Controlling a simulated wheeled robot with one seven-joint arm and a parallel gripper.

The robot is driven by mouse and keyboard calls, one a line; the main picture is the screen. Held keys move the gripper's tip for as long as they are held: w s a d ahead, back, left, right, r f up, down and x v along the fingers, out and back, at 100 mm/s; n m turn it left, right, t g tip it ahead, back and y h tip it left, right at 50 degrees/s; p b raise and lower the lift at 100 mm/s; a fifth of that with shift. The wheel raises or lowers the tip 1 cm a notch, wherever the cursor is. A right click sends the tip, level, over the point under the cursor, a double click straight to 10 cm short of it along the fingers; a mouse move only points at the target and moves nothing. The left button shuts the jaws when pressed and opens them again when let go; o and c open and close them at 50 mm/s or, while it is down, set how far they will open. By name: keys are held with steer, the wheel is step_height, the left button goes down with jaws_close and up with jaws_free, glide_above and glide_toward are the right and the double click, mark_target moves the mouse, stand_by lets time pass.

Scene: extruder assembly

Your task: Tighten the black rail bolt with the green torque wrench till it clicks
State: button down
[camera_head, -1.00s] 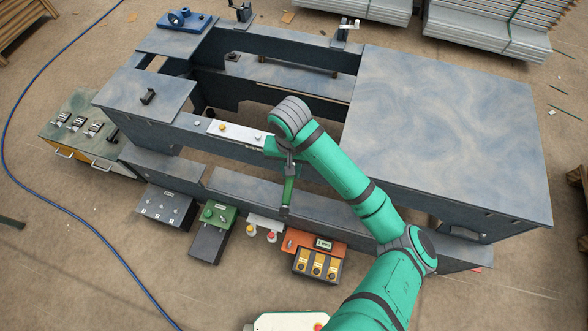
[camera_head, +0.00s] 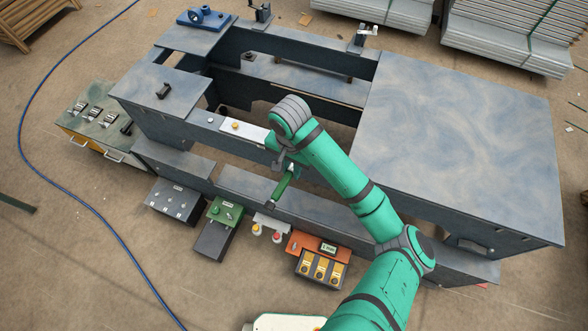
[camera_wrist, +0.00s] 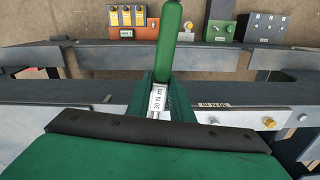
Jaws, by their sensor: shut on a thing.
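The green torque wrench (camera_head: 282,187) is held in my gripper (camera_head: 287,163), at the front rail of the dark bench frame. In the wrist view the green handle (camera_wrist: 170,38) runs up from between the dark green fingers (camera_wrist: 160,103), which are shut on the wrench near a white label reading "30 N m". In the head view the handle slants down and to the left. The black rail bolt cannot be made out; my gripper and palm hide the wrench's head. A pale plate (camera_head: 252,133) with an orange-headed bolt (camera_head: 236,126) lies just left of my gripper.
Below the rail stand an orange box (camera_head: 305,243) with yellow modules, a green-topped box (camera_head: 224,212) and a grey switch box (camera_head: 177,200). A broad flat panel (camera_head: 460,150) covers the bench's right side. A blue cable (camera_head: 22,130) lies on the floor at left.

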steer(key=shift+w+a, duration=0.15)
steer(key=shift+d, duration=0.3)
steer(key=shift+r, duration=0.3)
stand_by(0.4)
steer(key=shift+r, duration=0.9)
stand_by(1.0)
steer(key=shift+s+r, duration=0.2)
steer(key=shift+r, duration=2.25)
